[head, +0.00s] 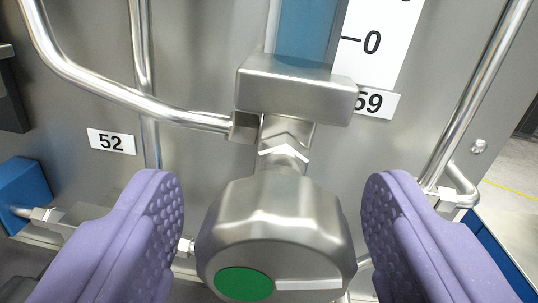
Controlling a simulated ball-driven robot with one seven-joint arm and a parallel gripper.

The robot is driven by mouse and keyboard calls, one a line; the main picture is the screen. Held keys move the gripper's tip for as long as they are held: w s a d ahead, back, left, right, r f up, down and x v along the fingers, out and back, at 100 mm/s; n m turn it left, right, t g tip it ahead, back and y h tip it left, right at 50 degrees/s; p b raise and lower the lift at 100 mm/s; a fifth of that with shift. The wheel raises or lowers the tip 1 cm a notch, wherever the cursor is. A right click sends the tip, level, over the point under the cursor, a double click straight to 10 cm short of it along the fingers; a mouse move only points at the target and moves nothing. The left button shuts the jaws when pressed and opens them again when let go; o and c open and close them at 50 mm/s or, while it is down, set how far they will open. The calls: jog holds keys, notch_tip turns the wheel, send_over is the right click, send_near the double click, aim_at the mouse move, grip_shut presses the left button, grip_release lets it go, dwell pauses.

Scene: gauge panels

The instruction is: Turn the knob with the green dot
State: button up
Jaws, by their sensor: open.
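The knob (277,222) is a large faceted metal knob at the bottom centre of the head view. Its green dot (244,283) is on the lower left of its front face, beside a pale raised bar (309,284) that points right. My gripper (272,215) is open, with one purple, bumpy finger on each side of the knob. A gap shows between each finger and the knob, so neither seems to touch it. The knob's bottom edge is cut off by the frame.
Above the knob is a metal block (297,90) under a blue gauge tube (308,30) with a white scale (378,42). Bent metal pipes (95,92) run on the left and right (480,80). Labels 52 (111,142) and 59 (378,104) are on the panel. A blue part (24,190) is at far left.

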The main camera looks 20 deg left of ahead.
jog(key=shift+w+a, duration=0.1)
jog(key=shift+w, duration=0.25)
jog(key=c, duration=1)
jog(key=shift+f+m+b, duration=0.15)
jog(key=shift+m+b, duration=0.65)
jog(key=shift+m, duration=1)
jog(key=shift+r, duration=0.2)
jog(key=o, duration=1)
